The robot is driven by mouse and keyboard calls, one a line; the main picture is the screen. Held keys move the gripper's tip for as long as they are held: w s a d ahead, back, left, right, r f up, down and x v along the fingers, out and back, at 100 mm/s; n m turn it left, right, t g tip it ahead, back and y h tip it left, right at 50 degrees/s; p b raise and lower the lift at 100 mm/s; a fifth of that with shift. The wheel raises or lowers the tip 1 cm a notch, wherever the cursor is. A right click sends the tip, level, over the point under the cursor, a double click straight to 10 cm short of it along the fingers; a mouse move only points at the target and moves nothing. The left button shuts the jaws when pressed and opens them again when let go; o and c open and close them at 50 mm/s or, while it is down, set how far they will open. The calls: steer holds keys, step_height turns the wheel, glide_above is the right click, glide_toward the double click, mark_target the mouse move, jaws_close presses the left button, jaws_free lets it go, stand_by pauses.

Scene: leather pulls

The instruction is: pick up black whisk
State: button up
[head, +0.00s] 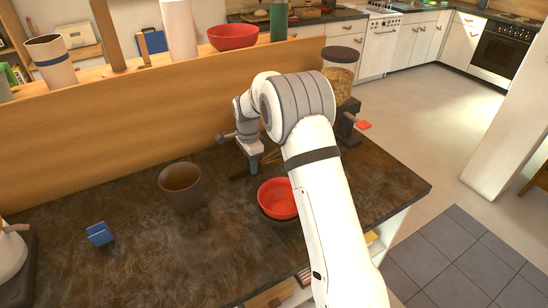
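My gripper (256,168) points down close to the dark countertop (130,255), near the foot of the wooden panel. Its fingers are small and dark against the dark surface, so I cannot tell whether they are open or shut. A thin dark shape (239,177) shows right at the fingertips, low over the countertop. It may be the black whisk, but it is too small and dark to be sure. I cannot tell whether the fingers touch it. My arm hides part of the counter to the right.
A red bowl (278,198) sits in a dark bowl just in front of my gripper. A brown cup (181,187) stands to the left, with a blue block (100,234) farther left. A lidded jar dispenser (340,72) stands behind right. The wooden panel (120,124) rises behind.

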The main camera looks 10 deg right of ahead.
jaws_close()
steer(key=shift+r, duration=0.25)
step_height(320, 180, up, 9)
steer(key=shift+a+f+b, duration=0.1)
steer(key=shift+f+b, duration=0.05)
steer(key=shift+b, duration=0.4)
steer(key=s+a+r+m+g+y+p, duration=0.2)
steer(key=s+a+r+y+p, duration=0.85)
steer(key=a, duration=0.65)
step_height(320, 180, up, 14)
steer(key=s+a+m+t+y, duration=0.1)
steer(key=m+t+y, duration=0.6)
steer(key=t, duration=0.2)
steer(key=shift+s+f+p, duration=0.15)
steer(key=shift+s+p, duration=0.05)
steer(key=shift+p, duration=0.2)
